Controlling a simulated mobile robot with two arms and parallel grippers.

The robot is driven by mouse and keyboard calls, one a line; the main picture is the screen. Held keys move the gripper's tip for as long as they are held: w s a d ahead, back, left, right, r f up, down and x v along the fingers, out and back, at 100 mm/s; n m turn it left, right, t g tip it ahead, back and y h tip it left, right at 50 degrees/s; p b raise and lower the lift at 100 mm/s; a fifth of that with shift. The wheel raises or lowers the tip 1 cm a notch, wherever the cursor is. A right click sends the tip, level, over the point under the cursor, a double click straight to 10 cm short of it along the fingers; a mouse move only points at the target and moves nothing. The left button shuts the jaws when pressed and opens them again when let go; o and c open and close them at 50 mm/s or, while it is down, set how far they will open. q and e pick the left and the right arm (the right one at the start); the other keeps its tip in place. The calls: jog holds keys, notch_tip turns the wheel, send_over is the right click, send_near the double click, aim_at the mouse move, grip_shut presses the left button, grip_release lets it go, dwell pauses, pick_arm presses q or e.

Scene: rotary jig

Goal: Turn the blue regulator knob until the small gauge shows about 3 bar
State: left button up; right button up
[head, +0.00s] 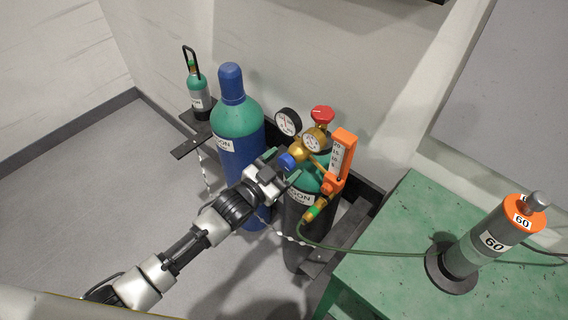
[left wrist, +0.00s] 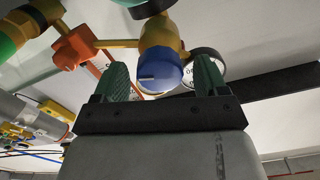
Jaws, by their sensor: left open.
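The blue regulator knob (head: 288,161) sits at the front of a brass regulator (head: 313,165) on top of the dark cylinder with the green shoulder. Two round gauges show: a black-rimmed one (head: 288,122) and a smaller-looking one (head: 314,140); their readings are too small to tell. My left gripper (head: 281,166) is open at the knob. In the left wrist view the blue knob (left wrist: 160,79), with a pale mark line, appears between the two green fingers (left wrist: 162,72), with a gap on each side. My right gripper is not in view.
A red handwheel (head: 322,114) and an orange flowmeter (head: 341,157) stand close beside the regulator. A blue cylinder with a green shoulder (head: 238,119) stands to the left. A green hose runs to the green table (head: 405,230), which holds a grey cylinder (head: 483,242).

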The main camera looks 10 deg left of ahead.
pick_arm(q)
jog(key=b+v, duration=0.1)
jog(key=v, duration=0.9)
jog(key=shift+b, duration=0.3)
jog(key=shift+s, duration=0.1)
jog(key=s+a+f+n+g+y, duration=0.2)
jog(key=a+f+y, duration=0.15)
jog(key=f, duration=0.65)
jog(key=s+a+f+n+g+y, duration=0.15)
jog(key=a+f, duration=0.25)
jog(key=f, duration=0.6)
jog(key=s+a+f+n+g+y, duration=0.1)
jog(key=s+a+f+n+y, duration=0.15)
jog(key=f, duration=0.65)
jog(key=s+f+g+y, duration=0.1)
jog(key=s+f+g, duration=0.2)
jog(key=s+f, duration=0.3)
jog(key=s+a+f+n+g+y, duration=0.1)
jog(key=s+f+g, duration=0.2)
jog(key=s, duration=1.2)
jog(key=s+a+f+n+g+y, duration=0.1)
jog(key=s+f+g, duration=0.2)
jog(key=s+f, duration=0.6)
jog(key=shift+s, duration=1.1)
